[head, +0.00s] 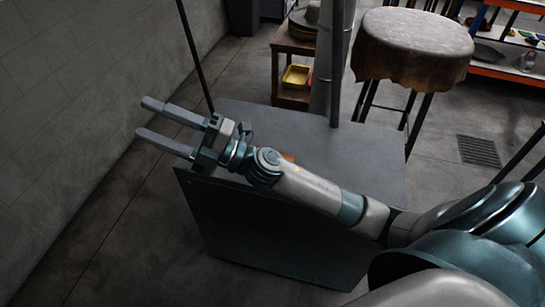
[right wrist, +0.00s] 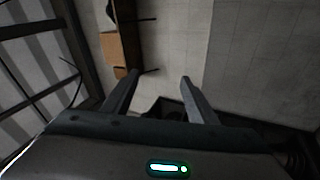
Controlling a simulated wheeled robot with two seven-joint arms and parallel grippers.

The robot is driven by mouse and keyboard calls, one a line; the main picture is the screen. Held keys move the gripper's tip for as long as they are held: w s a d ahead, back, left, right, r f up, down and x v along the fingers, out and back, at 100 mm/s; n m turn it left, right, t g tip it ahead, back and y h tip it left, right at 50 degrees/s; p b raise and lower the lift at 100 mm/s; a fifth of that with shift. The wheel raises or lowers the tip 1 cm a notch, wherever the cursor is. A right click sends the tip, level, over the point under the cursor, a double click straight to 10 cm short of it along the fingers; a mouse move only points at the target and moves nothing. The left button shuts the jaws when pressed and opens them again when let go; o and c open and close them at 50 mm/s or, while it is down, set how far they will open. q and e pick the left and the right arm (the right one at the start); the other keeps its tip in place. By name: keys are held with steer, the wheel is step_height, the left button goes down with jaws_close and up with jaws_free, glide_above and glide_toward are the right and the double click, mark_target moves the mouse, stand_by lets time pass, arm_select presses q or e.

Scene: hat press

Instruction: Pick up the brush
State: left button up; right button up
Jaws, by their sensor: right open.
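My right gripper (head: 145,118) is open and empty, past the left edge of a grey box-like table (head: 345,135). Its two fingers point left, toward the wall. In the right wrist view the open fingers (right wrist: 160,76) have nothing between them. A small orange-brown piece (head: 288,156) shows on the table top just behind my right forearm. It may be part of the brush, but the arm hides most of it and I cannot tell. No brush shows clearly in either view. My left gripper is out of view.
A round stool with a brown cover (head: 412,45) stands behind the table at the right. A thin dark pole (head: 195,55) and a thick grey post (head: 328,60) rise near the table's back. A wooden shelf holds a yellow tray (head: 296,76). Bare floor lies left of the table.

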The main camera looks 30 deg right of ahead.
steer(key=s+a+f+n+g, duration=0.3)
steer(key=s+a+n+g, duration=0.15)
steer(key=n+g, duration=0.95)
steer(key=w+d+f+n+g+h, duration=0.1)
steer(key=d+f+n+h, duration=0.3)
steer(key=d+f+h, duration=0.25)
steer(key=w+d+h, duration=0.2)
steer(key=d+h, duration=0.3)
steer(key=d, duration=0.8)
steer(key=w+d+h, duration=0.3)
steer(key=d+h, duration=0.3)
steer(key=d, duration=0.8)
steer(key=shift+r+m, duration=0.2)
steer(key=shift+m, duration=0.1)
steer(key=shift+a, duration=0.1)
